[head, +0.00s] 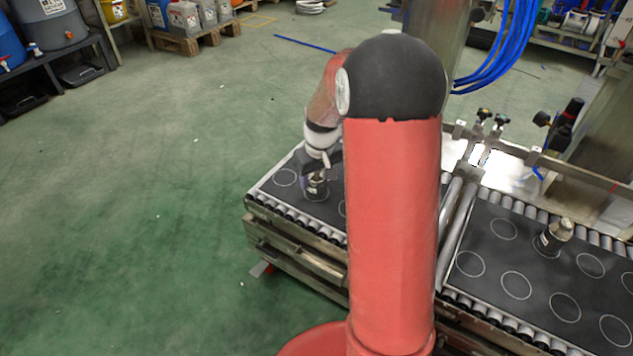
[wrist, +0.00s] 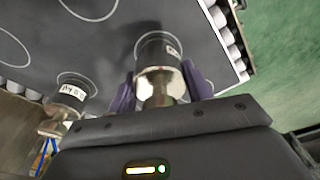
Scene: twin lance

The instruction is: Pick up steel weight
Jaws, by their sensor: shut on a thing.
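A steel weight (wrist: 160,84) with a shiny knob and a dark, labelled body is between the two purple fingers of my gripper (wrist: 161,92) in the wrist view. The fingers are shut on it from both sides. It also shows in the head view as a small dark and silver cylinder (head: 316,188) under my gripper (head: 320,176), over the left black mat (head: 268,190). It looks upright, with a white circle around its base in the wrist view. I cannot tell whether its base touches the mat.
A second labelled weight (wrist: 66,98) stands left of my gripper in the wrist view. Another weight (head: 553,238) stands on the right black mat (head: 490,288), among white circles. Metal rollers border the mats. My arm hides part of the left mat. Green floor lies left.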

